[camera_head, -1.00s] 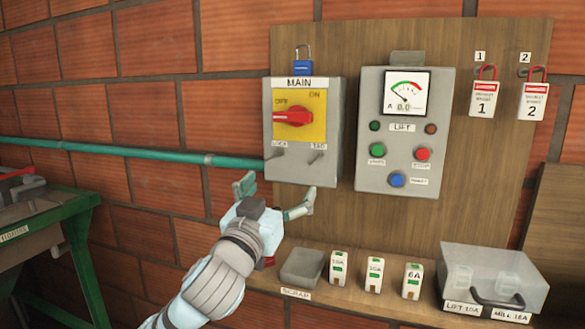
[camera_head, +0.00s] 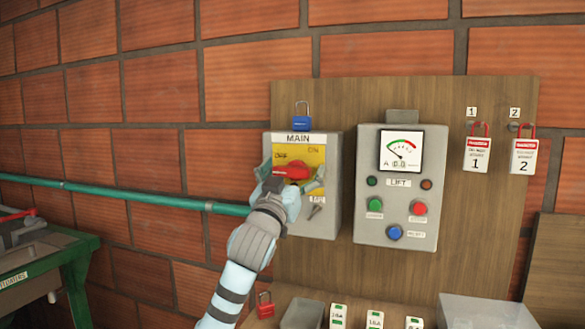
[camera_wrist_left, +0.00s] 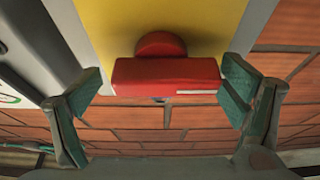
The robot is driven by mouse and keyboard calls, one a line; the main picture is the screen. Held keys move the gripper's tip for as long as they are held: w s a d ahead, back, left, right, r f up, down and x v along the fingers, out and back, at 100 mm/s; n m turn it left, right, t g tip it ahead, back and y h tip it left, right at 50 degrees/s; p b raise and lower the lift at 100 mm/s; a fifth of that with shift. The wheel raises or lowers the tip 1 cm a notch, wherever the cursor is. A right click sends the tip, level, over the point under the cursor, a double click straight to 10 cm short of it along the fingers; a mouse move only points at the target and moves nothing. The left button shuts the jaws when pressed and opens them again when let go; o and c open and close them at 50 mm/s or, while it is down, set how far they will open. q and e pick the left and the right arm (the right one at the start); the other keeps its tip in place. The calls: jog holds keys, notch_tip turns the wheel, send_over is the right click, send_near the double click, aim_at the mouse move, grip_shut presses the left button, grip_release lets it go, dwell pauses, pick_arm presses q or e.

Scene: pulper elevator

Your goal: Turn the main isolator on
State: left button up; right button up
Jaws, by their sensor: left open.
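The main isolator is a grey box (camera_head: 330,205) labelled MAIN on the wooden board, with a yellow plate (camera_head: 316,156) marked OFF and ON. Its red handle (camera_head: 291,171) lies roughly level, partly covered by my left gripper (camera_head: 290,178). In the left wrist view, the red handle (camera_wrist_left: 168,76) sits between the green fingertips of my open left gripper (camera_wrist_left: 161,90), with a gap on both sides. A white mark shows on the handle's right part. My gripper hides the lower left of the box. My right gripper is not in view.
A blue padlock (camera_head: 302,117) sits on top of the isolator. The grey lift panel (camera_head: 397,260) with a meter and buttons is close on the right. A green pipe (camera_head: 150,197) runs in from the left. Breakers and a clear box (camera_head: 485,312) are below.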

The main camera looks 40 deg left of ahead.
pick_arm(q)
jog(key=shift+s+a+f, duration=0.1)
jog(key=shift+a, duration=0.15)
jog(key=c, duration=1.2)
jog(key=shift+o, duration=0.2)
